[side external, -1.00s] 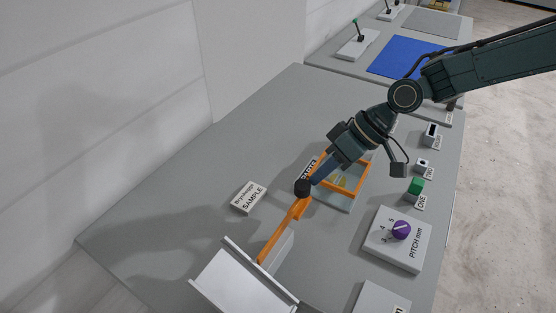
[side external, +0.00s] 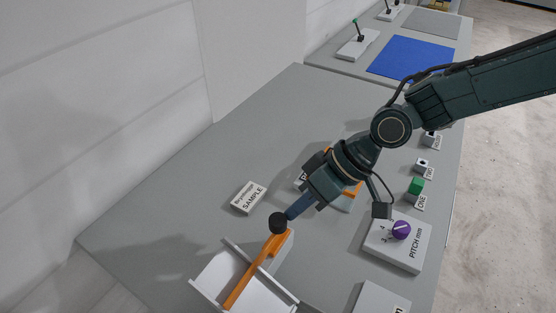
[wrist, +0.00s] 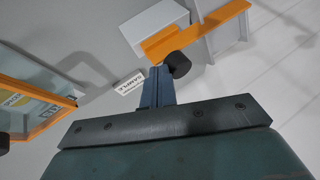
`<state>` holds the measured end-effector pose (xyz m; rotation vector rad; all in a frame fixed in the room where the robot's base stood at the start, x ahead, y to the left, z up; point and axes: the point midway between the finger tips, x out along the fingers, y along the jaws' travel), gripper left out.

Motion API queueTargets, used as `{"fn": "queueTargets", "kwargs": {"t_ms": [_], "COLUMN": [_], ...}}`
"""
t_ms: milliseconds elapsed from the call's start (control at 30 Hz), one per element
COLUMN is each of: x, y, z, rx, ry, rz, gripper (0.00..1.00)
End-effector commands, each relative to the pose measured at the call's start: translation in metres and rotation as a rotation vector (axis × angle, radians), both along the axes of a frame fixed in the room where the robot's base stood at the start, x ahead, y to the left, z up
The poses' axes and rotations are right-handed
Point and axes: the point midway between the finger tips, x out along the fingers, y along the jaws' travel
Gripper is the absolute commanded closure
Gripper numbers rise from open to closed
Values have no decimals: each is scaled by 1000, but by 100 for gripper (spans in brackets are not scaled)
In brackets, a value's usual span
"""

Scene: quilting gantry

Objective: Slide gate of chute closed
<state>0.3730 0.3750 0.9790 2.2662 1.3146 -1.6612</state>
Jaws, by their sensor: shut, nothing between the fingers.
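The chute (side external: 214,276) is a white, sloped channel at the lower left of the side external view. Its orange gate (side external: 250,272) lies across the channel, and its inner end is still beside the chute's upper part. A black knob (side external: 278,223) stands on the gate's near-gripper end. My gripper (side external: 291,213) is shut and empty, its blue fingertips right against or very close to the knob. In the wrist view the fingers (wrist: 158,86) are beside the black knob (wrist: 178,64), with the orange gate (wrist: 205,28) behind it. Exact contact is hard to tell.
A SAMPLE block (side external: 249,197) lies left of my gripper. An orange-rimmed bin (wrist: 40,88) is partly hidden behind my gripper in the side view. The grey table left of the chute is clear.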

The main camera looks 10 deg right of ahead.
Motion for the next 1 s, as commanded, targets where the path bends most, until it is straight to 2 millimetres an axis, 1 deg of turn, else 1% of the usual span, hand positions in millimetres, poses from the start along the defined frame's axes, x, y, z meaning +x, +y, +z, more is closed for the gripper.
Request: {"fn": "queueTargets", "kwargs": {"t_ms": [33,133,633,867,1000], "x": [-5,-9,-10,0,11], "y": [4,8,8,-6,-22], "z": [0,0,0,0,0], "rx": [0,1,3,1,0], "ry": [1,0,3,2,0], "rz": [3,0,5,-1,-7], "gripper": [100,100,100,100,100]}}
